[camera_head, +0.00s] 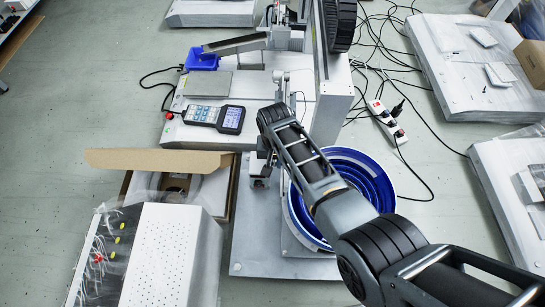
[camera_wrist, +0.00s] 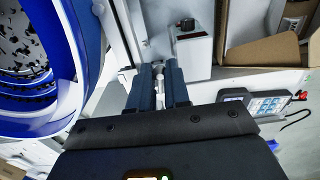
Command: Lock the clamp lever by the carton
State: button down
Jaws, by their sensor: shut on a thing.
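The open brown carton (camera_head: 175,159) lies at the left-centre of the head view, and it fills the upper right of the wrist view (camera_wrist: 265,52). The clamp (camera_head: 260,181) is a small grey fixture just right of the carton, partly covered by my arm. In the wrist view, my gripper (camera_wrist: 159,66) has two dark fingers close together, shut on the clamp lever. The lever is mostly hidden between them, so its angle cannot be told. In the head view the fingertips are hidden behind my wrist.
A blue-lined bowl feeder (camera_head: 372,172) stands close on the right; it also shows in the wrist view (camera_wrist: 62,50). A handheld controller (camera_head: 214,117) lies on the machine base behind. A perforated grey cabinet (camera_head: 172,255) stands front left. Cables cross the floor right.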

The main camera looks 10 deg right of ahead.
jog(key=shift+d+n, duration=0.1)
jog(key=shift+n, duration=0.2)
jog(key=c, duration=1.1)
grip_release()
jog(key=shift+d, duration=0.15)
jog(key=shift+f, duration=0.1)
